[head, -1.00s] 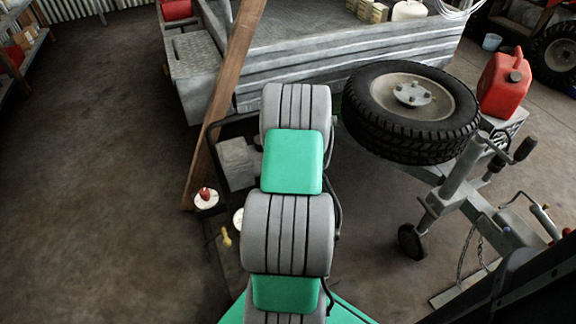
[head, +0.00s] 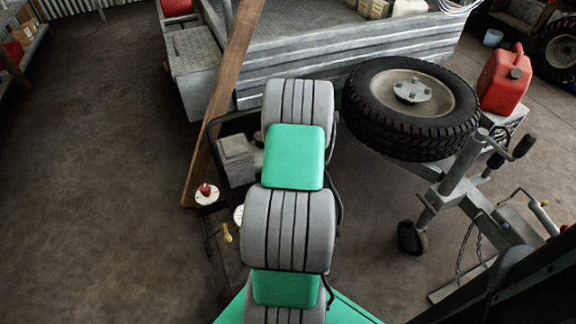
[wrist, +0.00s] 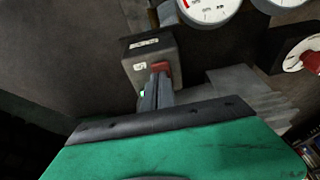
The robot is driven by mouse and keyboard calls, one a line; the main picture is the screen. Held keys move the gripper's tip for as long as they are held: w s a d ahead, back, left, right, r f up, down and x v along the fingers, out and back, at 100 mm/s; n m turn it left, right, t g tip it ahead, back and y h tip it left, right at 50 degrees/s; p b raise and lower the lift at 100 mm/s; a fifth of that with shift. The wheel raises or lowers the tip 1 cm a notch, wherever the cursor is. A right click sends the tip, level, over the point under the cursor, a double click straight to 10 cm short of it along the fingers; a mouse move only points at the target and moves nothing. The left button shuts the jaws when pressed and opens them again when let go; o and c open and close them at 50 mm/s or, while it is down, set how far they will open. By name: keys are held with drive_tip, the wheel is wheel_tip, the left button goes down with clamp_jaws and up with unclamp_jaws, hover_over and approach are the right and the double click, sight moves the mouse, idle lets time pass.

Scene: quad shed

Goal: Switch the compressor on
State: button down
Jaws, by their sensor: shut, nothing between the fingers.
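In the wrist view a grey switch box (wrist: 152,50) with small pale labels carries a red switch (wrist: 160,66) on its front. My gripper (wrist: 155,88) is shut and empty, its fingertips overlapping the lower part of the red switch. I cannot tell whether they touch it. A bit of bright green shows beside the fingers. White dial gauges (wrist: 205,8) sit at the top. In the head view part of the compressor (head: 236,158) shows left of my arm, with a red knob (head: 205,189) below it. My arm hides the gripper there.
A wooden post (head: 222,100) leans close left of my arm. A trailer (head: 345,60), a spare wheel (head: 411,108), a red jerry can (head: 504,78) and a jockey-wheel stand (head: 450,190) are behind and to the right. Open concrete floor (head: 100,180) lies left.

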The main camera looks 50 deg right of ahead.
drive_tip(key=p+v, duration=0.4)
drive_tip(key=v, duration=0.1)
drive_tip(key=shift+w+d+r, duration=0.15)
drive_tip(key=shift+w+r, duration=0.15)
drive_tip(key=shift+r, duration=0.05)
drive_tip(key=s+a+p+v, duration=0.1)
drive_tip(key=v, duration=0.7)
drive_tip(key=shift+s+p, duration=0.3)
drive_tip(key=shift+s, duration=0.05)
